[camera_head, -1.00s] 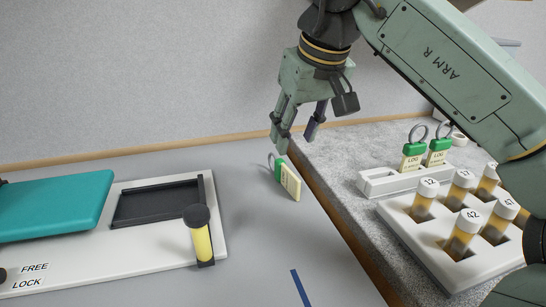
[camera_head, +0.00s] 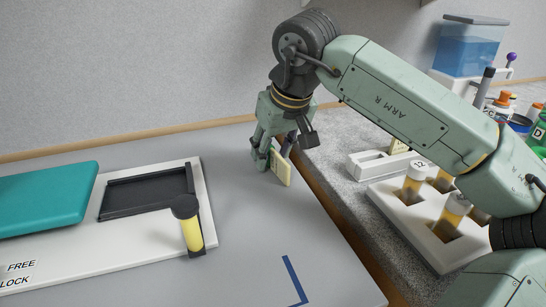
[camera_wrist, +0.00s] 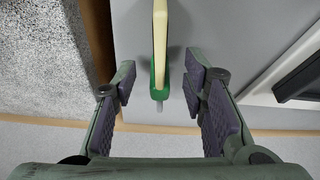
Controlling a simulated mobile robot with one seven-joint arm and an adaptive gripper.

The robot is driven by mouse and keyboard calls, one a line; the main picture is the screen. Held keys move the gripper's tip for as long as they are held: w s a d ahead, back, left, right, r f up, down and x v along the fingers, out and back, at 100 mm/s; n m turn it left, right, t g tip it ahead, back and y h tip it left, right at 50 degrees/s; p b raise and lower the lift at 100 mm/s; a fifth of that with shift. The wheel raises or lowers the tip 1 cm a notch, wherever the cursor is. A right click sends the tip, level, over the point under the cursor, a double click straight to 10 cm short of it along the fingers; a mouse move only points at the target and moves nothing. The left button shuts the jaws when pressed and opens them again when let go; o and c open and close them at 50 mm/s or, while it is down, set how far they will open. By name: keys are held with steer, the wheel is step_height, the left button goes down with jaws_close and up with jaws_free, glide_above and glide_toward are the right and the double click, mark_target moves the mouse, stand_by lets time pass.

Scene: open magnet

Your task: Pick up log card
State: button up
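A log card (camera_head: 282,170), cream with a green end, stands on edge on the grey bench top near its right side. My gripper (camera_head: 274,155) is down around its green end, with one finger on each side. In the wrist view the card (camera_wrist: 160,40) lies between the two fingers of my gripper (camera_wrist: 160,82), with visible gaps on both sides. The fingers are open and do not appear to touch it. In the head view the fingers hide the green end and ring.
A white rack (camera_head: 366,166) with a card partly behind my arm stands on the speckled counter. Near it is a block of capped vials (camera_head: 412,184). At left are a white panel (camera_head: 120,255) with a yellow, dark-knobbed lever (camera_head: 192,232), and a teal pad (camera_head: 45,200).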

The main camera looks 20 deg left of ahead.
steer(key=shift+f, duration=0.2)
steer(key=shift+c, duration=0.5)
jaws_close()
